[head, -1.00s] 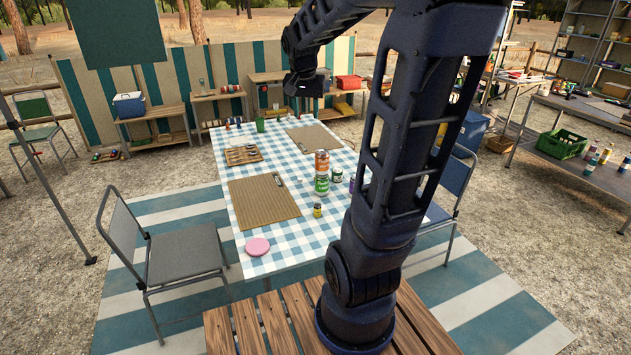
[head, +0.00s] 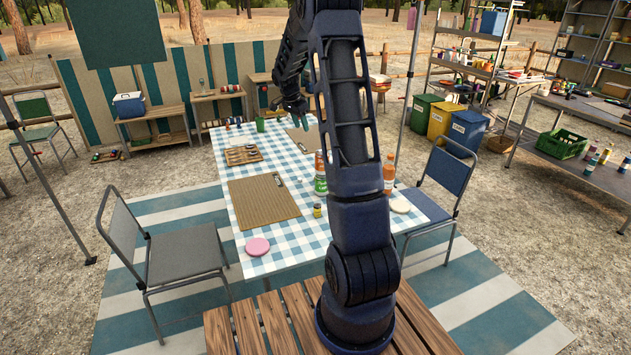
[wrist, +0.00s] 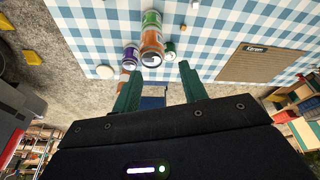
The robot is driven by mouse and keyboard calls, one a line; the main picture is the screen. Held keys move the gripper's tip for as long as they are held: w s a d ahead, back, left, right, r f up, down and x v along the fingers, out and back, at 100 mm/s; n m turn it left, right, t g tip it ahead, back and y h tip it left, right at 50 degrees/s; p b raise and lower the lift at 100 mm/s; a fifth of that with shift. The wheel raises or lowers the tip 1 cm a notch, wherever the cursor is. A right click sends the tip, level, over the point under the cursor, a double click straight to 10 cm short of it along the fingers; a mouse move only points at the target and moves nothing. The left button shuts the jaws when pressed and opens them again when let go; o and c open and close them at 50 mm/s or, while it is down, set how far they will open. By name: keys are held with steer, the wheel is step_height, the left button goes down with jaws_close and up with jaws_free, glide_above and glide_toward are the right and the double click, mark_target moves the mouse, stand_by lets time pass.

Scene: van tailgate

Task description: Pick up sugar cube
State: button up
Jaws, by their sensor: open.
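My gripper (head: 298,118) is over the far part of the checked table (head: 285,232) in the head view, beyond the cans. In the wrist view my gripper (wrist: 158,86) has two green fingers spread apart with nothing held between them. Part of the table is hidden behind my arm in the head view.
Two clipboards (head: 263,203), a wooden tray (head: 243,155), a green cup (head: 260,125), a pink disc (head: 257,246), a small yellow jar (head: 317,210), an orange bottle (head: 389,174) and a white disc (head: 400,206) are on the table. Chairs stand left and right.

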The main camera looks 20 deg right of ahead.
steer(key=shift+w+d+f+m+g+h, duration=0.2)
steer(key=shift+w+d+f+m, duration=1.2)
steer(key=shift+f, duration=4.25)
steer(key=shift+w+d+f+m+g+h, duration=0.15)
steer(key=shift+w+d+f+m+g, duration=0.3)
steer(key=shift+w+d+f, duration=3.55)
steer(key=shift+w+a+f+m+g+h, duration=0.15)
steer(key=shift+w+f+m, duration=0.6)
steer(key=shift+f, duration=6.55)
steer(key=shift+s+m, duration=0.3)
steer(key=shift+s, duration=0.05)
jaws_close()
